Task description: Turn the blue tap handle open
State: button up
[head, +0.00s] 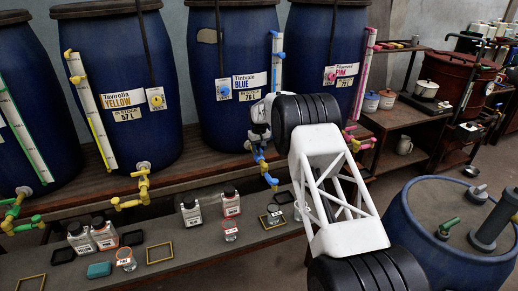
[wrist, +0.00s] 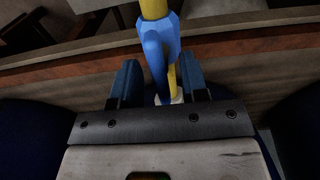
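The blue vat (head: 208,85) stands in the middle of the row in the head view, with a sign reading "BLUE". Its blue tap (head: 271,181) sits low at its front, partly hidden by my wrist. In the wrist view the blue tap handle (wrist: 158,42) shows at the top centre, with a yellow pipe beside and behind it. My gripper (wrist: 160,78) has its two dark blue fingers spread, one on each side of the handle's line. A gap shows beside the right finger; whether the left finger touches the handle I cannot tell.
A yellow tap (head: 142,187) and a pink tap (head: 355,142) flank the blue one. Bottles (head: 191,213), jars and small frames stand on the low shelf below. A blue drum (head: 425,235) stands at the right front. The brown shelf edge runs behind the tap.

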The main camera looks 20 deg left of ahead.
jog(key=shift+r, duration=0.15)
jog(key=shift+r, duration=3.75)
jog(key=shift+r, duration=0.1)
